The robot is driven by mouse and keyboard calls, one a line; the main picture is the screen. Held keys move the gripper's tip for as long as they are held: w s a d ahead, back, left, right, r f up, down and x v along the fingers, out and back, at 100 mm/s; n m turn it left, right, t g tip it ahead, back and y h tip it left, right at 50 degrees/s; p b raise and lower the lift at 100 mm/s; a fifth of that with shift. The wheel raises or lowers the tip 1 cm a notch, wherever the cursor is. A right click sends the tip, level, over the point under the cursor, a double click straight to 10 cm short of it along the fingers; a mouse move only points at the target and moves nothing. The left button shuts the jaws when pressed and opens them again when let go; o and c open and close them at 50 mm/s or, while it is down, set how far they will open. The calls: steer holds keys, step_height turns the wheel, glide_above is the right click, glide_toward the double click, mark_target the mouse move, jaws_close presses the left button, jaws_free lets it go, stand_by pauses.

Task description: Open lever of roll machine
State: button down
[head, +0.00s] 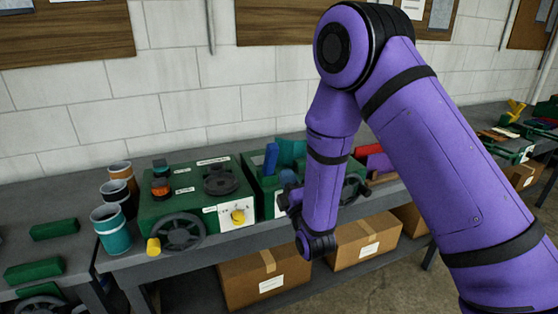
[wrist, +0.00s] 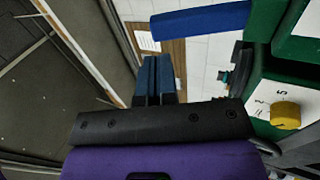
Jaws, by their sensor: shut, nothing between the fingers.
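Two green machines stand on the grey bench. The right one (head: 257,178), partly hidden behind my arm, has an upright blue lever (head: 271,158) at its left side. A blue bar, which looks like this lever (wrist: 200,18), crosses the top of the wrist view. My gripper (head: 287,178) is small and partly hidden in the head view, close to the front of the right machine. In the wrist view my gripper (wrist: 158,62) is shut and empty, its fingers below and left of the blue bar, with no visible contact. A green housing (wrist: 266,85) with a yellow knob (wrist: 285,115) is at right.
The left green machine (head: 155,205) has a dark handwheel (head: 180,232) and a yellow knob (head: 237,217). Several cups, including a teal one (head: 111,231), stand left of it. Cardboard boxes (head: 266,277) sit below the bench. Open floor lies in front.

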mark_target(276, 151)
steer(key=shift+x, duration=3.15)
steer(key=shift+r, duration=0.1)
steer(key=shift+w+a+r+g+h, duration=0.3)
steer(key=shift+w+r+g, duration=0.4)
steer(key=shift+w, duration=0.05)
steer(key=w+g, duration=0.2)
steer(key=w+a+r+g+h, duration=0.1)
steer(key=w+g, duration=0.1)
steer(key=w+a+r+g+h, duration=0.1)
steer(key=w+g, duration=0.1)
steer(key=shift+w+a+r, duration=0.1)
steer(key=shift+w, duration=0.3)
steer(key=shift+w+a+g, duration=0.2)
steer(key=shift+w+g, duration=0.05)
steer(key=shift+w, duration=0.45)
steer(key=shift+w+a+g, duration=0.2)
steer(key=shift+w+g, duration=0.05)
steer(key=shift+w, duration=0.5)
